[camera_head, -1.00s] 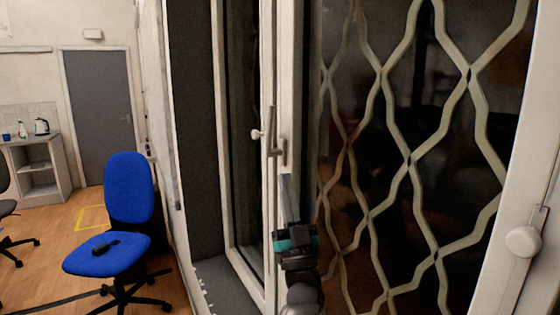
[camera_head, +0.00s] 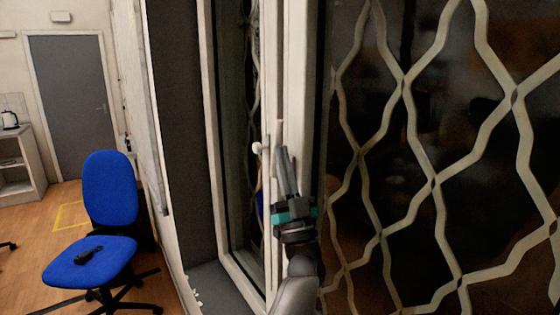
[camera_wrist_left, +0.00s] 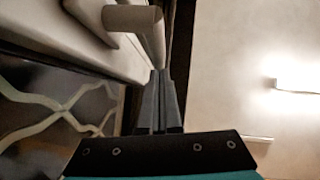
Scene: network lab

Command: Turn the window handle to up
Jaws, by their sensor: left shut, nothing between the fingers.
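The white window handle (camera_head: 280,132) is on the window frame in the middle of the head view. Its visible upper part stands close to vertical, and its lower part is hidden behind my left gripper. My left gripper (camera_head: 283,150) is shut and empty, its fingers pointing up along the frame at the handle. In the left wrist view a pale rounded bar (camera_wrist_left: 135,20), apparently the handle, lies just beyond the shut fingertips (camera_wrist_left: 160,76). I cannot tell whether they touch it. My right gripper is not in view.
A white knob (camera_head: 257,148) is left of the handle. A dark pane with a wavy lattice (camera_head: 435,183) fills the right side. A blue chair (camera_head: 108,190) with a dark object on its seat stands left. A grey door (camera_head: 70,105) is behind it.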

